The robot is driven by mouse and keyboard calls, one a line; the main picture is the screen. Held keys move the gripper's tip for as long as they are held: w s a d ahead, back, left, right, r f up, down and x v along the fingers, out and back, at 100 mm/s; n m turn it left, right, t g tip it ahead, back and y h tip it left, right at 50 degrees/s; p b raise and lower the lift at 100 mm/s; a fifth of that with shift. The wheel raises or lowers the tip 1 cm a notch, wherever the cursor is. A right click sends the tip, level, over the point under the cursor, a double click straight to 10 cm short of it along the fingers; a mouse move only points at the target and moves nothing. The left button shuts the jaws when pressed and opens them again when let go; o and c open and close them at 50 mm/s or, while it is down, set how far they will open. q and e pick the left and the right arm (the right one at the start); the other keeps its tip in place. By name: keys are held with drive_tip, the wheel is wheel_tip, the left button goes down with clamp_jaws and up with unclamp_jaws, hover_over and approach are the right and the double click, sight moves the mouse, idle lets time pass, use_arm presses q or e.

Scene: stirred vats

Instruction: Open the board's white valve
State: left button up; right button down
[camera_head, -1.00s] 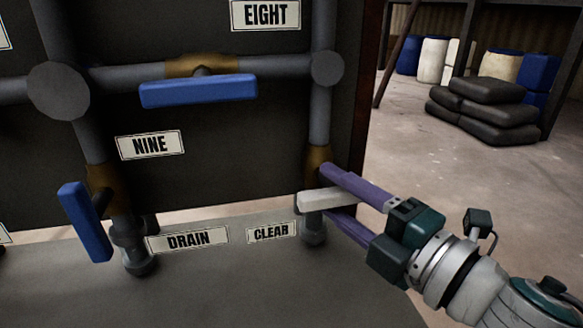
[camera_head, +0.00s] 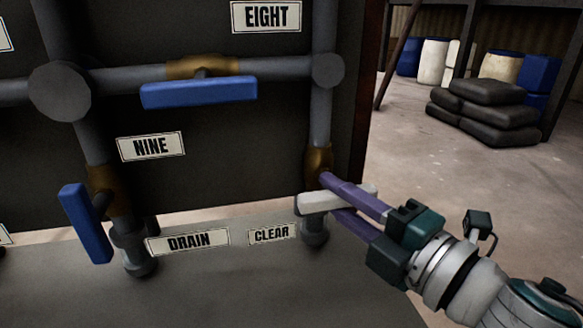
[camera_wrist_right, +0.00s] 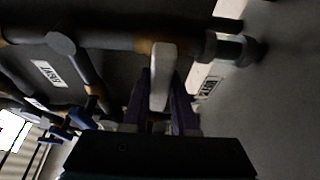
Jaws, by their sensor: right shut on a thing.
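The white valve handle (camera_head: 314,203) sits low on the board's right-hand vertical pipe, just under a brass valve body (camera_head: 318,162). In the head view it lies roughly crosswise to that pipe, with its right end showing past my upper finger. My right gripper (camera_head: 334,196) has its purple fingers on either side of the handle and is shut on it. In the right wrist view the white handle (camera_wrist_right: 162,72) stands between the two purple fingers (camera_wrist_right: 160,100). The fingers hide part of the handle. My left gripper is not in view.
A blue handle (camera_head: 200,91) lies level on the upper pipe. Another blue handle (camera_head: 85,223) hangs at the lower left. A CLEAR label (camera_head: 272,233) and a DRAIN label (camera_head: 188,241) are below. Open floor (camera_head: 430,190) lies right of the board.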

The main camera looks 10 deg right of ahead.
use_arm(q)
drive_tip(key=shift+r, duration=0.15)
use_arm(e)
drive_tip(key=n+p, duration=0.1)
drive_tip(key=n+g+p, duration=0.1)
drive_tip(key=n+h+p, duration=0.1)
drive_tip(key=shift+r+n, duration=0.25)
drive_tip(key=shift+n, duration=0.05)
drive_tip(key=n+g+h+p, duration=0.1)
drive_tip(key=n+p, duration=0.3)
drive_tip(key=shift+h, duration=0.4)
drive_tip(key=n+h+p, duration=0.2)
drive_tip(key=n+p, duration=0.1)
drive_tip(key=shift+g, duration=0.4)
drive_tip(key=n+h+p, duration=0.1)
drive_tip(key=n+p, duration=0.1)
drive_tip(key=shift+f+n+h, duration=0.15)
drive_tip(key=shift+n+h, duration=0.15)
drive_tip(key=shift+h, duration=0.1)
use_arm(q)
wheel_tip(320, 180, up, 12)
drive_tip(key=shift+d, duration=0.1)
use_arm(e)
drive_tip(key=shift+n, duration=0.3)
drive_tip(key=shift+f, duration=0.1)
drive_tip(key=c, duration=0.7)
unclamp_jaws()
